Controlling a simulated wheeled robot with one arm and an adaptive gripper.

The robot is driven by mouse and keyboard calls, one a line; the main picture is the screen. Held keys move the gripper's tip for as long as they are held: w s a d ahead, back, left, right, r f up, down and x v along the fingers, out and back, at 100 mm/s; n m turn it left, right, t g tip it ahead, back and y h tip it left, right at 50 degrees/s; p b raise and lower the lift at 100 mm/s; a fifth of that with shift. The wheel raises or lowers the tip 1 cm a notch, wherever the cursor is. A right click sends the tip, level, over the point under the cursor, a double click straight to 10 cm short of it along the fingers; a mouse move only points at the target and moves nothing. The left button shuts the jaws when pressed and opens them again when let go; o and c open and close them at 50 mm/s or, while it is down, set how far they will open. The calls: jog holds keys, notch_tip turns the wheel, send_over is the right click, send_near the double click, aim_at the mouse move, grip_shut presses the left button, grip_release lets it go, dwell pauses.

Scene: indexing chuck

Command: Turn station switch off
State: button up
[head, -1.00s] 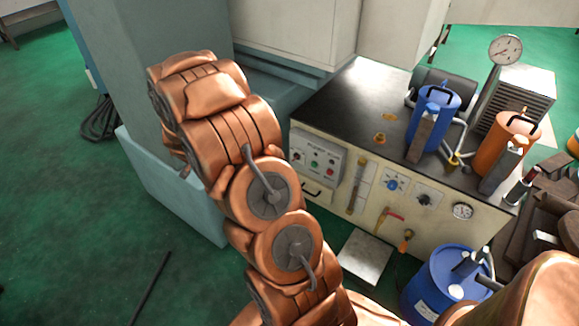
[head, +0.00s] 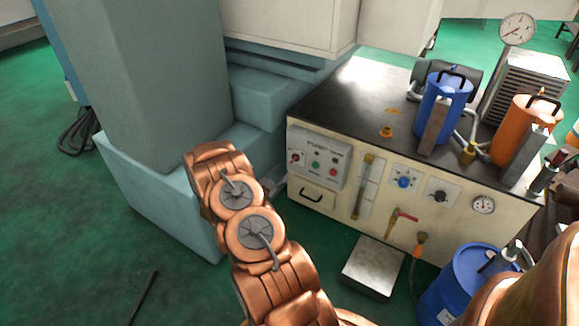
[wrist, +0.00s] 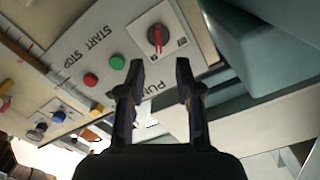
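The pump station's control panel (head: 318,157) is on the left of the cream cabinet front. A rotary switch with a red pointer (wrist: 157,37) sits at the panel's end in the wrist view, and it also shows in the head view (head: 296,158). I take it to be the station switch. My gripper (wrist: 161,73) is open and empty, its two fingertips pointing toward the panel, just below the switch in the wrist view and apart from it.
A green button (wrist: 117,62) and a red button (wrist: 91,79) are beside the switch. A teal machine base (head: 165,200) stands left of the cabinet. A drawer handle (head: 312,197) is below the panel. A metal plate (head: 373,266) lies on the floor in front.

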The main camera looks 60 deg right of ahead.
aim_at(294, 159)
jog(key=d+b, duration=0.2)
jog(key=d, duration=0.5)
jog(key=shift+d, duration=0.4)
grip_shut()
dwell(0.4)
